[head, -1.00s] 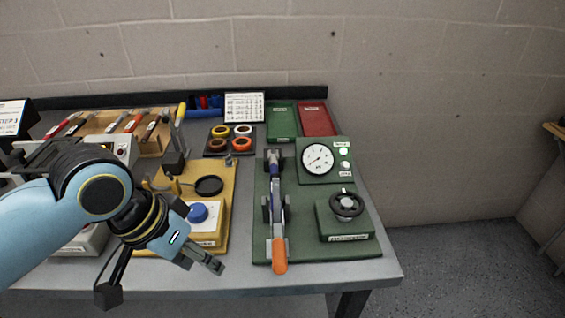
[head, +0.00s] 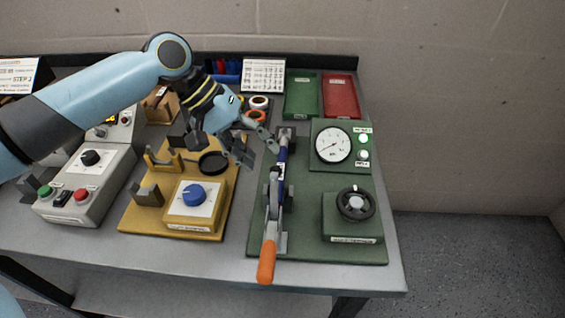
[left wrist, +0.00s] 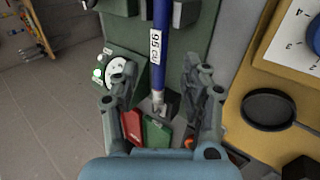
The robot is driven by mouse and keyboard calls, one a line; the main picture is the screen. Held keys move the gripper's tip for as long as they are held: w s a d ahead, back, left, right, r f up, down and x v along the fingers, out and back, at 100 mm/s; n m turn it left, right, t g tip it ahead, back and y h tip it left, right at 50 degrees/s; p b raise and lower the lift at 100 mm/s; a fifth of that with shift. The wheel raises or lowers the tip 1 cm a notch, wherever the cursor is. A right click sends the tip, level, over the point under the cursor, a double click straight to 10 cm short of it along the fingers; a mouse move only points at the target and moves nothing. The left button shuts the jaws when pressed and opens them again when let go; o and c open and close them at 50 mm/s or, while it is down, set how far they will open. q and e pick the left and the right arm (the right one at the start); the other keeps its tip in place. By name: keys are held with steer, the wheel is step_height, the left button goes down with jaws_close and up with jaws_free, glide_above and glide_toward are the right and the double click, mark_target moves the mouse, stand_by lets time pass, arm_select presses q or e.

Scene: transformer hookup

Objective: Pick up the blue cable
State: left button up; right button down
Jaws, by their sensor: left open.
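The blue cable (head: 283,156) lies lengthwise in the press with the orange handle (head: 267,262) on the green board. In the left wrist view the blue cable (left wrist: 159,58) has a white label reading "95 Cu" and a metal lug at its end. My left gripper (head: 256,145) is open at the far end of the cable. In the left wrist view its fingers (left wrist: 160,108) stand on either side of the lug end, apart from it. Whether the fingertips are at the cable's height cannot be told. My right gripper is not in view.
The green board (head: 305,240) also carries a gauge (head: 333,145) and a black handwheel (head: 356,203). A yellow board (head: 128,220) with a blue knob (head: 194,194) stands to the left. Green (head: 301,95) and red (head: 341,95) trays lie at the back.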

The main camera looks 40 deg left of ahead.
mark_target(282, 160)
arm_select(q)
steer(key=p+x, duration=0.1)
steer(key=x, duration=0.3)
steer(key=shift+w+d+f, duration=0.3)
steer(key=shift+f, duration=0.25)
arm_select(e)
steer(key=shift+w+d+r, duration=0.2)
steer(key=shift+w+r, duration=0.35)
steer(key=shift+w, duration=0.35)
arm_select(q)
jaws_close()
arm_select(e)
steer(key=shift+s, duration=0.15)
